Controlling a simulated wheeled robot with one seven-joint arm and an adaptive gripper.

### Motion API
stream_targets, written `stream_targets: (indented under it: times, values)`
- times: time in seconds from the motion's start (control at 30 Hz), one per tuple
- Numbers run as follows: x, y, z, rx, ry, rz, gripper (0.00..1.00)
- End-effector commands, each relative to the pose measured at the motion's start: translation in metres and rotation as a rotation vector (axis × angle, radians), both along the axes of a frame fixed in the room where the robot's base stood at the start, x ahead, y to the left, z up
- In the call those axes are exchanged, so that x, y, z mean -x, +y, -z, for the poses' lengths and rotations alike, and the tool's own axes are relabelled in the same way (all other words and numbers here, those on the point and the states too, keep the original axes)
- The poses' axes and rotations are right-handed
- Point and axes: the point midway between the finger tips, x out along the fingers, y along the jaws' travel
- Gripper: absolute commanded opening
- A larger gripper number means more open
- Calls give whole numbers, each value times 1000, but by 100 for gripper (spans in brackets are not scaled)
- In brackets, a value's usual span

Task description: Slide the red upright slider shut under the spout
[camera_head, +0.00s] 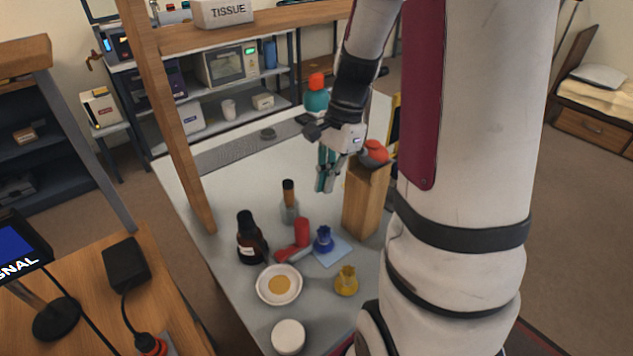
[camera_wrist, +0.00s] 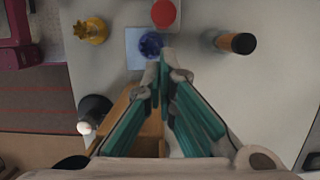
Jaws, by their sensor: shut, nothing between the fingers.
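My gripper (camera_head: 325,188) is shut and empty, pointing down above the table, left of a tall wooden block (camera_head: 362,205). In the wrist view its teal fingers (camera_wrist: 163,68) meet at the tips, with part of the wooden block (camera_wrist: 135,105) below and to the left. A red rounded piece (camera_head: 373,152) sits at the top of the block, partly behind my arm. A red upright cylinder (camera_head: 302,232) stands on the table, apart from my gripper; its round top shows in the wrist view (camera_wrist: 163,12). I cannot tell which red part is the slider, and no spout is clearly visible.
A blue object (camera_head: 323,240) sits on a light blue pad (camera_head: 331,256). A wooden post (camera_head: 170,120) rises at the left table edge.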

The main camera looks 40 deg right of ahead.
Motion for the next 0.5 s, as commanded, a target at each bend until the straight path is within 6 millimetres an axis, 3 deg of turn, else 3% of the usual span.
stream_targets:
  times: [0.3,0.5]
  values:
    - [1,14,55,-2,4,-2,0]
    - [1,19,74,-1,1,-3,0]
